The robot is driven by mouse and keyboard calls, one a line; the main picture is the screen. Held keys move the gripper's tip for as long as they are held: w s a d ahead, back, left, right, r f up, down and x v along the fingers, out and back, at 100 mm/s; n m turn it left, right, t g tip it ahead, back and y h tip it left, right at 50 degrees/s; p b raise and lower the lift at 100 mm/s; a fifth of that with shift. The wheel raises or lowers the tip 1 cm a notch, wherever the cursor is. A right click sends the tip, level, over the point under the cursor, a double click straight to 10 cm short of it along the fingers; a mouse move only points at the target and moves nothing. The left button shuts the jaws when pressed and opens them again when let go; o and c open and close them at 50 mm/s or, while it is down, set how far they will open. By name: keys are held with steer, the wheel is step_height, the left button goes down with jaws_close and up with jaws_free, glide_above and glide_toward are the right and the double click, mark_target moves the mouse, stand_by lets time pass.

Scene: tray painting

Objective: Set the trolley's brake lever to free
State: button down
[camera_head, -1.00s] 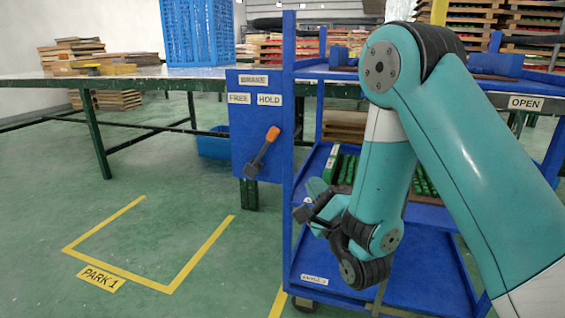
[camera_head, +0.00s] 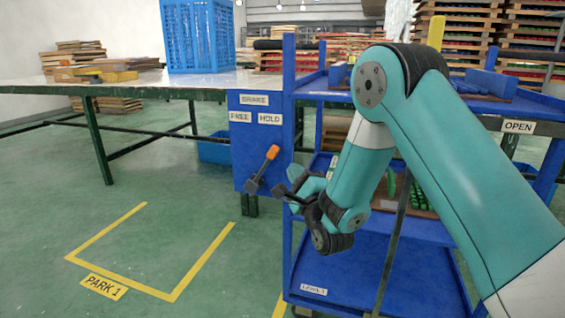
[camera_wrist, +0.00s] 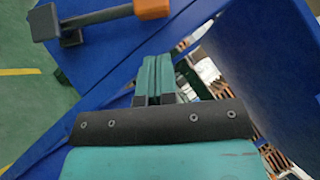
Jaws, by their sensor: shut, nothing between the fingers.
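The brake lever (camera_head: 262,169) is a dark bar with an orange tip on the blue brake panel (camera_head: 242,150) of the trolley (camera_head: 288,220). Its orange tip points up and right, toward the HOLD label (camera_head: 270,118); the FREE label (camera_head: 241,117) is to the left of it. In the wrist view the lever (camera_wrist: 105,16) crosses the top left, its orange end to the right. My gripper (camera_head: 284,193) is shut and empty, just right of the lever and low beside the panel. In the wrist view its closed fingers (camera_wrist: 154,75) appear apart from the lever.
A long table (camera_head: 150,84) with a blue crate (camera_head: 197,35) stands behind the panel. The trolley's shelves and posts are close to my arm. A yellow-outlined bay marked PARK 1 (camera_head: 104,287) lies empty on the green floor at left.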

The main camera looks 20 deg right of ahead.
mark_target(265, 166)
steer(key=shift+w+a+r+p, duration=0.2)
steer(key=shift+w+a+r, duration=0.3)
steer(key=shift+a, duration=0.2)
steer(key=shift+w+a+r+p, duration=0.15)
steer(key=shift+w+a+r, duration=0.3)
steer(key=shift+a, duration=0.25)
steer(key=shift+r, duration=0.1)
